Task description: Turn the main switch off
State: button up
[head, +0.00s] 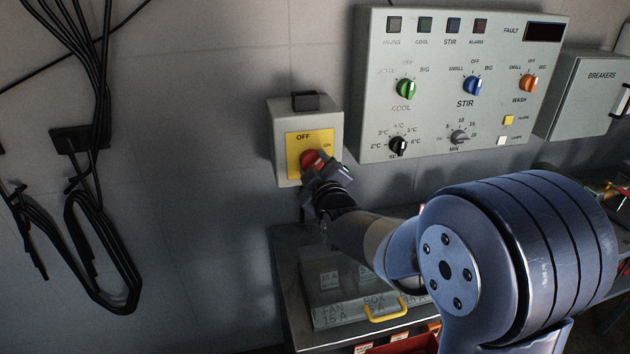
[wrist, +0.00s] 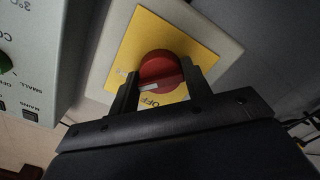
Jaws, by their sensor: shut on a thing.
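The main switch is a red rotary knob (head: 312,160) on a yellow plate (head: 296,147) of a small pale wall box. The plate reads OFF at the top and ON at the right in the head view. My gripper (head: 320,168) is at the knob from the lower right and covers part of it. In the wrist view the red knob (wrist: 161,70) sits between the two dark fingers of my gripper (wrist: 160,80), which are shut on it. Its white mark is at the knob's lower left, near the OFF lettering; the exact setting is hard to tell.
A control panel (head: 470,50) with several knobs is right of the switch box, and a breakers box (head: 585,95) is further right. A shelf with a grey box (head: 335,290) with a yellow handle is below. Black cables (head: 75,230) hang at the left.

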jog(key=shift+n+b, duration=2.05)
jog(key=shift+n, duration=2.15)
jog(key=shift+r, duration=0.1)
jog(key=o, duration=1)
jog(key=v, duration=1)
jog(key=shift+s+d, duration=0.1)
jog(key=shift+s, duration=0.3)
jog(key=shift+w, duration=0.15)
